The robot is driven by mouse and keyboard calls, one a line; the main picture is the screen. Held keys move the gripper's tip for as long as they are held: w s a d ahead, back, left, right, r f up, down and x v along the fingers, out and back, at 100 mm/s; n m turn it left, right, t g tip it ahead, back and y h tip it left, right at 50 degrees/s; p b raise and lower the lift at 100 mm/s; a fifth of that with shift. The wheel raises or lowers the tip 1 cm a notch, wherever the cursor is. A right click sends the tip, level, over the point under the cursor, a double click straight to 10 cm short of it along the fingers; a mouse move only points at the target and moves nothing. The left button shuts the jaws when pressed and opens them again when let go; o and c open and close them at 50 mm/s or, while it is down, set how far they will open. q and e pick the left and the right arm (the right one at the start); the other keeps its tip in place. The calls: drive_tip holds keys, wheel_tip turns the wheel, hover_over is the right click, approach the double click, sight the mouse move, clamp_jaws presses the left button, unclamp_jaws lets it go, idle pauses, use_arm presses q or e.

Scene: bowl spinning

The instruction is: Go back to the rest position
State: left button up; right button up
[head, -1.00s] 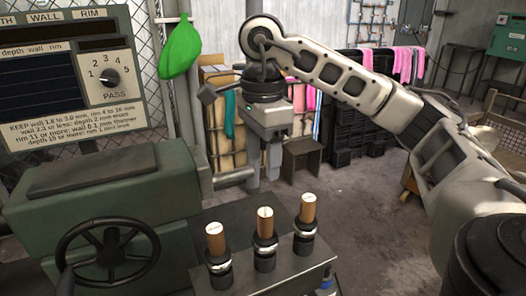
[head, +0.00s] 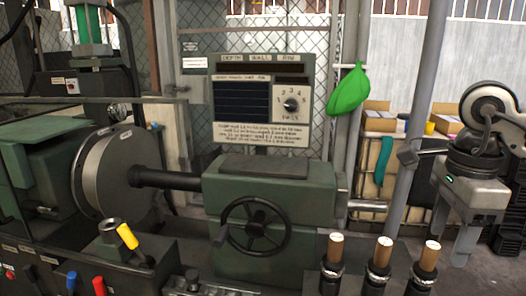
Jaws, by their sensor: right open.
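My right gripper (head: 456,246) hangs at the right side of the head view, fingers pointing down. Its two fingers are apart and nothing shows between them. It is beside and to the right of the three wooden-handled tools, the nearest being the right one (head: 430,257). The middle tool (head: 381,262) and the left tool (head: 333,262) stand upright in dark holders. The green spinning machine (head: 270,198) with its handwheel (head: 255,227) fills the middle. My left gripper is not in view.
A gauge panel (head: 268,103) with a dial stands above the machine. A round chuck (head: 115,170) is at left, with a yellow-handled lever (head: 127,236) in front. A grey post (head: 415,115) and a green bag (head: 348,92) are behind. Some bare floor shows at far right.

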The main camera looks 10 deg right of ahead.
drive_tip(key=s+a+f+g+y, duration=0.1)
drive_tip(key=a+f+g+y, duration=0.3)
drive_tip(key=a, duration=0.6)
drive_tip(key=s+a+f+t+y, duration=0.1)
drive_tip(key=s+a+f+y, duration=0.3)
drive_tip(key=a, duration=0.6)
drive_tip(key=w+a+r+m+t+y, duration=0.4)
drive_tip(key=a+m+t+y, duration=0.4)
drive_tip(key=m+y, duration=0.65)
drive_tip(key=w+d+f+m+t+h, duration=0.25)
drive_tip(key=f+m+t+h, duration=0.35)
drive_tip(key=m, duration=0.5)
drive_tip(key=w+d+f+m+t+h, duration=0.1)
drive_tip(key=d+f+m+t+h, duration=0.2)
drive_tip(key=f+m+t+h, duration=0.65)
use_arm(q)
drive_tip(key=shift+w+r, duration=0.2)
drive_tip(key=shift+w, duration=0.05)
use_arm(e)
drive_tip(key=s+d+f+m+g+h, duration=0.2)
drive_tip(key=s+f+m+g, duration=0.3)
drive_tip(key=f, duration=0.3)
drive_tip(key=s+d+f+m+g+h, duration=0.2)
drive_tip(key=s+f+m+g, duration=0.3)
drive_tip(key=s+f+m, duration=0.2)
drive_tip(key=shift+d+f+m, duration=0.35)
drive_tip(key=shift+f+m, duration=0.1)
drive_tip(key=shift+m, duration=0.05)
